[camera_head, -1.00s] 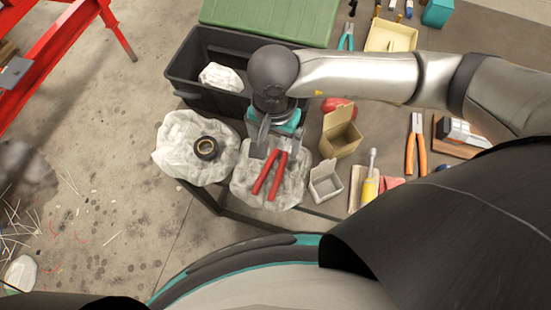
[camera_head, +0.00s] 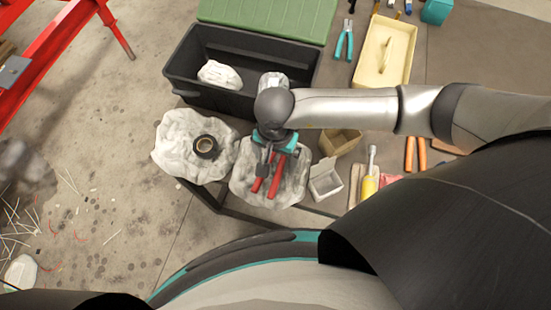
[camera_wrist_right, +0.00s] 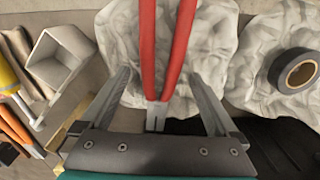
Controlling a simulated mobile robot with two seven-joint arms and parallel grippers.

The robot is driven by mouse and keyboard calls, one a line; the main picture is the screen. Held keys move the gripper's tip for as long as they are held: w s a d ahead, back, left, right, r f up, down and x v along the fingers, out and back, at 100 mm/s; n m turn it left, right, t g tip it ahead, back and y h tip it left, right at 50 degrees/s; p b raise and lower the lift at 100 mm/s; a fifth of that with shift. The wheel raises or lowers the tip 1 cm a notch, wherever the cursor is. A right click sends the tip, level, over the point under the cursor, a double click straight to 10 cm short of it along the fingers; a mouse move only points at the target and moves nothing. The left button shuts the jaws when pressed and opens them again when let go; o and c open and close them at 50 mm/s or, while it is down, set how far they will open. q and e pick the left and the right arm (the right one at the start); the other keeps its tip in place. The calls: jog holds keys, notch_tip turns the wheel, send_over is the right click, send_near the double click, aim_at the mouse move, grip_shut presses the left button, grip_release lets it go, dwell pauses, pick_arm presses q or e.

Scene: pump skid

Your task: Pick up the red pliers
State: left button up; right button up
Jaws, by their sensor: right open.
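The red pliers (camera_head: 277,178) lie on a crumpled pale bag or cloth (camera_head: 290,192). In the right wrist view the red handles (camera_wrist_right: 167,45) run up between the two fingers, and the grey pliers head (camera_wrist_right: 156,115) lies close in front of the palm. My right gripper (camera_head: 272,170) is over the pliers in the head view. In the wrist view my right gripper (camera_wrist_right: 164,98) is open, with a finger on each side of the pliers and gaps between. Part of the pliers' head is hidden under the gripper in the head view. My left gripper is not in view.
A black roll of tape (camera_head: 206,146) sits on another crumpled bag (camera_head: 175,150) to the left. A dark open bin (camera_head: 190,92) stands behind. A small white box (camera_head: 325,180), a cardboard box (camera_head: 343,138) and a yellow-handled tool (camera_head: 370,186) are on the right.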

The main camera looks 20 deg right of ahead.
jog(key=c, duration=1.3)
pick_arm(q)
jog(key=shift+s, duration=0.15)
pick_arm(e)
jog(key=shift+w+r, duration=0.1)
jog(key=shift+r, duration=0.05)
